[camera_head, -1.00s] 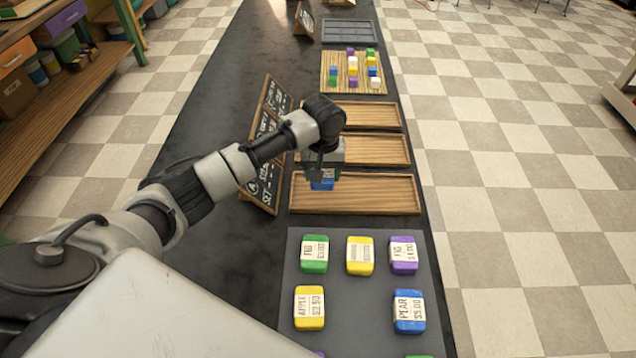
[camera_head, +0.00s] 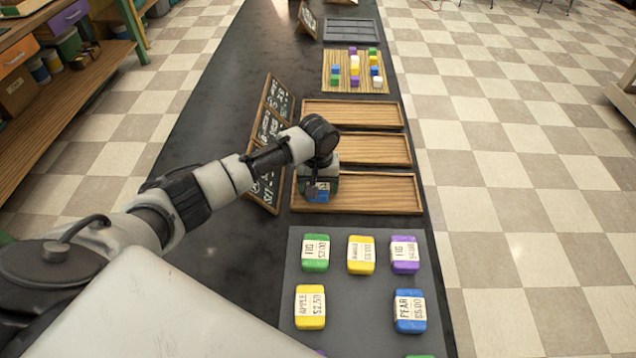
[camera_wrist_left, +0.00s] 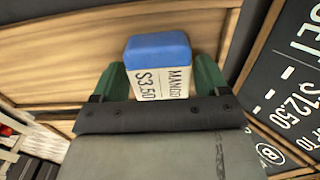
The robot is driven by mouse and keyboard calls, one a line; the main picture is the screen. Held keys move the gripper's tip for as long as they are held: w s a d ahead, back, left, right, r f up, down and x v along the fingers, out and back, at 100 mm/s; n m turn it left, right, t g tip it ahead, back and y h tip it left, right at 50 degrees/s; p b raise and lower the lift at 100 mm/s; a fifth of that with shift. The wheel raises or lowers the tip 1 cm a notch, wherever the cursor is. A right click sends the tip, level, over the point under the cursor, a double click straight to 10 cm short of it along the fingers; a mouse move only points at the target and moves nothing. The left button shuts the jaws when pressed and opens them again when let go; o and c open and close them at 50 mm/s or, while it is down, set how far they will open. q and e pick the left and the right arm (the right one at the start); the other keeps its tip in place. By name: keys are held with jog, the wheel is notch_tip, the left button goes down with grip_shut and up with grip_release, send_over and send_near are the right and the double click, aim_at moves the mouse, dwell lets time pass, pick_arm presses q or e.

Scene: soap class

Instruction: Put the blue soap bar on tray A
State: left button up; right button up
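A blue soap bar (camera_wrist_left: 158,50) with a white label reading MANGO $3.50 sits between the green fingers of my left gripper (camera_wrist_left: 160,80) in the left wrist view. The fingers appear to press its two sides. In the head view the left gripper (camera_head: 319,190) holds this bar (camera_head: 317,197) low at the left end of the nearest wooden tray (camera_head: 375,191). The sign beside that tray seems to bear a circled A. I cannot tell whether the bar touches the tray floor. The right gripper is not in view.
Two more wooden trays (camera_head: 375,149) lie behind, with chalkboard signs (camera_head: 268,180) along their left. A grey mat (camera_head: 360,290) in front holds several soap bars, including a blue PEAR bar (camera_head: 410,311). A board with small coloured cubes (camera_head: 340,85) is farther back.

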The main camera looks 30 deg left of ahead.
aim_at(318, 184)
pick_arm(q)
jog(key=shift+o, duration=0.6)
notch_tip(318, 184, up, 12)
jog(key=shift+r+p, duration=0.15)
jog(key=shift+p, duration=0.25)
